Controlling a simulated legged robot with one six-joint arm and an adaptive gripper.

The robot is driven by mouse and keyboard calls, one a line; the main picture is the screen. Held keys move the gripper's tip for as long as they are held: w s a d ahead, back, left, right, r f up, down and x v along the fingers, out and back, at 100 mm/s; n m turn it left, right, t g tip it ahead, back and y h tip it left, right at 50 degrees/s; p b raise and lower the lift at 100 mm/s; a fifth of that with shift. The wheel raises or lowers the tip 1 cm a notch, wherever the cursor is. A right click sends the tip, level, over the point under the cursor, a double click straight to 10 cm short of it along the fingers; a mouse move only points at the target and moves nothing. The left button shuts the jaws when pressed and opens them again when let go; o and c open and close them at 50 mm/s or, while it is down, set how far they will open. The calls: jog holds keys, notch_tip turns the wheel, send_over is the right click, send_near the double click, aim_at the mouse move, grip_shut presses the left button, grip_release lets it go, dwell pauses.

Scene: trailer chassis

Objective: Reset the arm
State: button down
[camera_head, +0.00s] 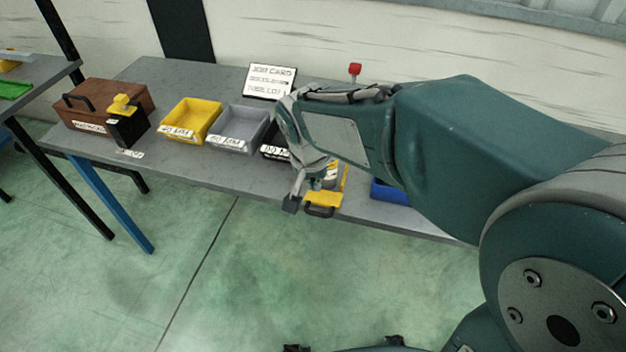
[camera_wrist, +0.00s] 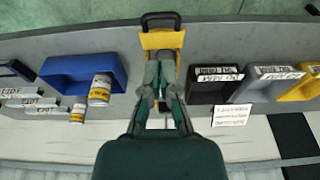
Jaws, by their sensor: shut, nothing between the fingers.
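My arm reaches out over the workbench (camera_head: 222,166). My gripper (camera_head: 291,203) is at its end, pointing down near the bench's front edge, with its fingers closed and empty. In the wrist view my gripper (camera_wrist: 161,66) overlaps a yellow object with a black handle (camera_wrist: 163,39). The same yellow object (camera_head: 326,198) is partly hidden behind my gripper in the head view. I cannot tell whether they touch.
A yellow bin (camera_head: 190,121), a grey bin (camera_head: 239,129) and a mostly hidden black bin (camera_wrist: 217,84) line the bench. A brown toolbox (camera_head: 91,101) is at the left. A blue bin (camera_wrist: 84,73) and cans (camera_wrist: 100,89) stand on the bench. A job card (camera_head: 270,81) stands behind.

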jog(key=shift+s+a+r, duration=0.1)
jog(key=shift+a+r, duration=0.05)
jog(key=shift+r, duration=0.05)
jog(key=s+d+r+n+t, duration=0.1)
jog(key=s+d+r+n, duration=0.1)
jog(key=s+d, duration=0.4)
jog(key=s+d+r+n+t, duration=0.2)
jog(key=s+d+r, duration=0.2)
jog(key=s+d, duration=0.2)
jog(key=shift+s+r+y, duration=0.3)
jog(key=shift+s+y, duration=0.1)
jog(key=shift+s, duration=0.85)
